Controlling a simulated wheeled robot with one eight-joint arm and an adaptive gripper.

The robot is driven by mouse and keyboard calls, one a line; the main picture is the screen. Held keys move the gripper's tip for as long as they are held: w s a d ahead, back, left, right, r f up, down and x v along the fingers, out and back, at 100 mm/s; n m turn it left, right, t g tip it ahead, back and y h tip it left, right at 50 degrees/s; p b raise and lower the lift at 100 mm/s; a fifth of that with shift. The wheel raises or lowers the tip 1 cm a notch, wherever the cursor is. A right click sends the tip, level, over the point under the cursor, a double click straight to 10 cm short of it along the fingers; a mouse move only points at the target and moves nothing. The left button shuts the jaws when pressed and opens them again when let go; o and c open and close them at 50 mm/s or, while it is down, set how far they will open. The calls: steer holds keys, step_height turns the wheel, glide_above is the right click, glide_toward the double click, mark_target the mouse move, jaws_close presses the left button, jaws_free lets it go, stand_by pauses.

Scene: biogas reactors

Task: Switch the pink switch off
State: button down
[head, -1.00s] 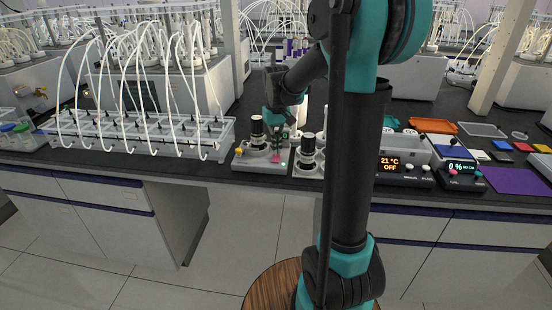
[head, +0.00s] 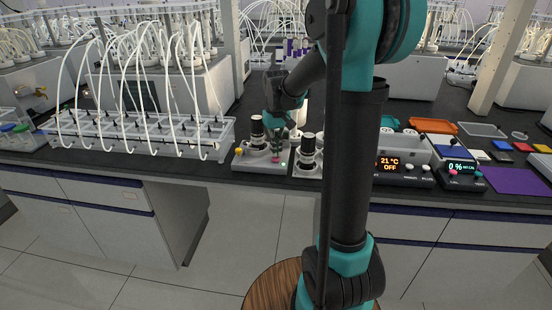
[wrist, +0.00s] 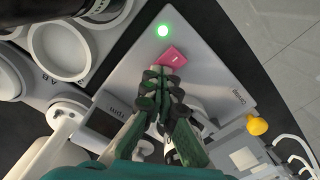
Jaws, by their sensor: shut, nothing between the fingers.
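The pink switch (wrist: 171,58) sits on a light grey device plate (wrist: 205,65) in the wrist view, beside a lit green light (wrist: 163,31). In the head view, the pink switch (head: 275,160) is on the low grey device (head: 255,165) at the bench's front edge. My gripper (wrist: 163,76) is shut and empty, its fingertips right at the switch's near edge. I cannot tell whether they touch it. In the head view, my gripper (head: 276,149) points down just above the switch.
A yellow knob (wrist: 257,125) is on the device's right side in the wrist view. Black-topped cylinders (head: 257,125) stand close beside my gripper. A rack with white tubes (head: 140,130) stands to the left, and display units (head: 390,166) to the right.

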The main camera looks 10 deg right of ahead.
steer(key=shift+r, duration=3.55)
steer(key=shift+s, duration=0.15)
